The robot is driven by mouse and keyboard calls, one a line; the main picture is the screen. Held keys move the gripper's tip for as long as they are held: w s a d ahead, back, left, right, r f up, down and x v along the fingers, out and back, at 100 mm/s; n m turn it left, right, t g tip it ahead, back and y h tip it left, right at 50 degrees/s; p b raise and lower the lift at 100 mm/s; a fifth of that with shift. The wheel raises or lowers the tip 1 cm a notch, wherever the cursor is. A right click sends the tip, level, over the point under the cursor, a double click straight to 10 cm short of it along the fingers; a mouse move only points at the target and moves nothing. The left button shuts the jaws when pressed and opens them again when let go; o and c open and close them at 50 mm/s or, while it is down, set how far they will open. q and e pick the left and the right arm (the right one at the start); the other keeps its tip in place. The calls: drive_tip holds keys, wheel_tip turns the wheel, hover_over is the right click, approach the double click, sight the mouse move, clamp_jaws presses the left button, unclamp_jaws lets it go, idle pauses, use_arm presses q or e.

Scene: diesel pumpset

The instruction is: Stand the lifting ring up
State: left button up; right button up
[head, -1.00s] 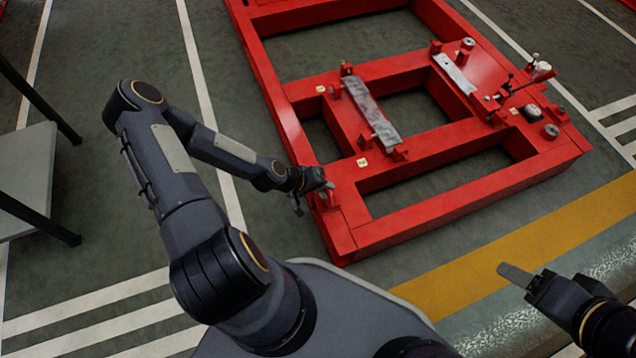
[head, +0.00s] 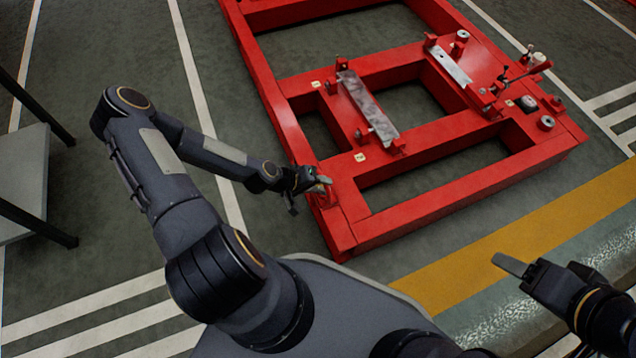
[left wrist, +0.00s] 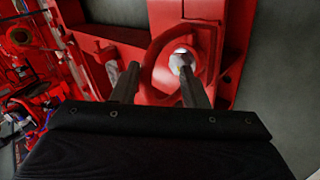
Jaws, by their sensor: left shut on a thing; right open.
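The lifting ring (left wrist: 154,48) is a red loop at the near left corner of the red base frame (head: 440,215). In the left wrist view it arches around a pale bolt end (left wrist: 181,61), and its lower part is hidden by the fingers. My left gripper (left wrist: 159,66) is shut on the ring, its two fingers reaching in over the loop. In the head view the left gripper (head: 318,184) is at that corner and mostly covers the ring, so its exact tilt cannot be told. My right gripper (head: 513,267) is open and empty, over the floor's yellow stripe.
The red frame carries a grey slotted bar (head: 368,108), a second bar (head: 450,67) and clamp parts (head: 525,75) at its right. A grey table (head: 25,180) stands at the far left. The floor between table and frame is clear.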

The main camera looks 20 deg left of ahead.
use_arm(q)
drive_tip(key=p+v, duration=0.3)
drive_tip(key=v, duration=0.4)
drive_tip(key=shift+s+a+r, duration=0.2)
drive_tip(key=shift+s+r, duration=0.05)
drive_tip(key=shift+s, duration=0.05)
use_arm(e)
wheel_tip(320, 180, up, 3)
drive_tip(key=shift+r, duration=0.1)
